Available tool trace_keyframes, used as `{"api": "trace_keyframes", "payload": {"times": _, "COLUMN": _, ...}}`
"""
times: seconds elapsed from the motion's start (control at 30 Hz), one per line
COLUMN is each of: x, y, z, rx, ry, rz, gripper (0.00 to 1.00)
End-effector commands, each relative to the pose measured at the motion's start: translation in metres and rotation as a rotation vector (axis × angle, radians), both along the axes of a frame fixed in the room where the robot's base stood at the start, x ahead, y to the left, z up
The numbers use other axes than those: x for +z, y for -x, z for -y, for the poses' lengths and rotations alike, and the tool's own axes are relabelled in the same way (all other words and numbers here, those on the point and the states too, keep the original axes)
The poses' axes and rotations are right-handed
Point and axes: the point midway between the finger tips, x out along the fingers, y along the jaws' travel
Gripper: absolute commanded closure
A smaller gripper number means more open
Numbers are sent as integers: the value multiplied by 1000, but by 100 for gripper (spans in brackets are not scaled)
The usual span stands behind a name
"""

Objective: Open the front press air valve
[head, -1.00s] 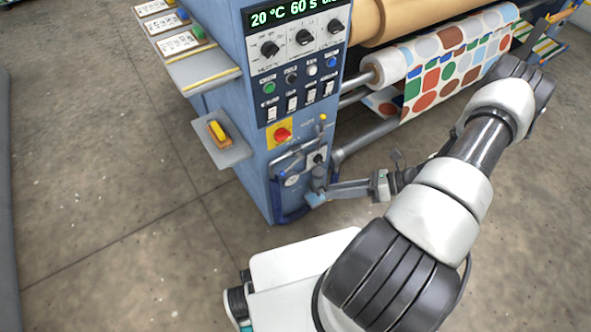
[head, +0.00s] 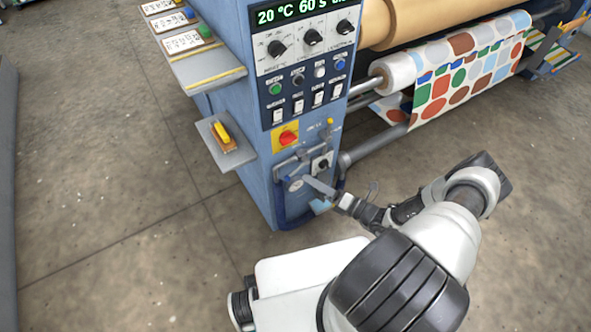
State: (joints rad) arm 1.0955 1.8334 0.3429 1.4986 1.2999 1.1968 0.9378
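The blue press cabinet (head: 232,60) stands at the centre left in the head view. Low on its front is an air unit with a small round gauge (head: 295,185), grey piping and a dark knob on a pale plate (head: 322,164). A small yellow part (head: 330,123) sits above it on the cabinet's edge. I cannot tell which of these small parts is the front press air valve. My gripper (head: 318,196) is at the lower right of this unit, with its tips close in front of it. The tips are too small to tell whether they touch or hold anything.
A red knob on a yellow plate (head: 287,137) sits just above the air unit. Rollers with patterned fabric (head: 465,75) lie at the right. The floor in front is clear.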

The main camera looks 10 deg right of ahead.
Motion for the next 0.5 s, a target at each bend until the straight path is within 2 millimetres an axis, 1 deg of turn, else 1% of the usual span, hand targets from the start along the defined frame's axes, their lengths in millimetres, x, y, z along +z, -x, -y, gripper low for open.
{"api": "trace_keyframes", "payload": {"times": 0.03, "x": 1, "y": -8, "z": -9, "rx": 4, "ry": 0, "rz": 0, "gripper": 71}}
{"api": "trace_keyframes", "payload": {"times": 0.2, "x": 0, "y": -33, "z": -29, "rx": 2, "ry": 0, "rz": 0, "gripper": 71}}
{"api": "trace_keyframes", "payload": {"times": 0.33, "x": -1, "y": -46, "z": -40, "rx": 2, "ry": 1, "rz": 0, "gripper": 71}}
{"api": "trace_keyframes", "payload": {"times": 0.5, "x": -1, "y": -54, "z": -47, "rx": 1, "ry": 0, "rz": 0, "gripper": 71}}
